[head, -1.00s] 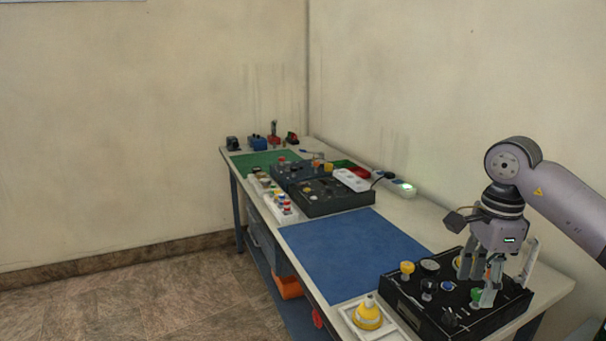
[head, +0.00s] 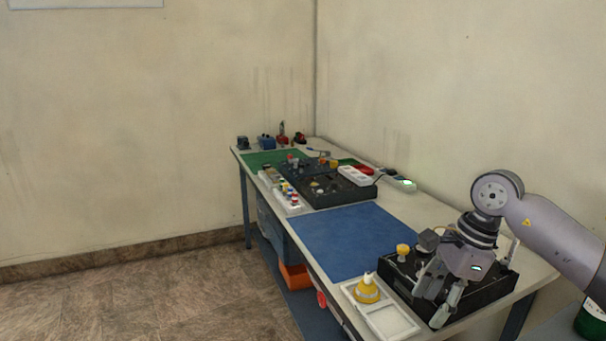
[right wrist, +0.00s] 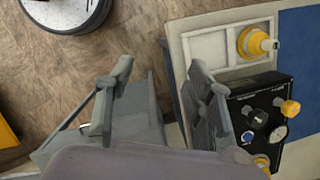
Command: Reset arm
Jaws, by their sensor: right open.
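My right gripper (head: 437,298) is open and empty, just in front of and partly over the black control box (head: 501,284) at the near end of the bench. In the right wrist view its two fingers (right wrist: 155,100) stand wide apart, with floor and the bench edge showing between them. The box in the right wrist view (right wrist: 259,98) carries a yellow knob, a white gauge and a blue button. The yellow knob (head: 403,249) also shows in the head view. My arm and gripper hide much of the box top. My left gripper is not in view.
A blue mat (head: 355,240) covers the bench middle. Floor is clear at left.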

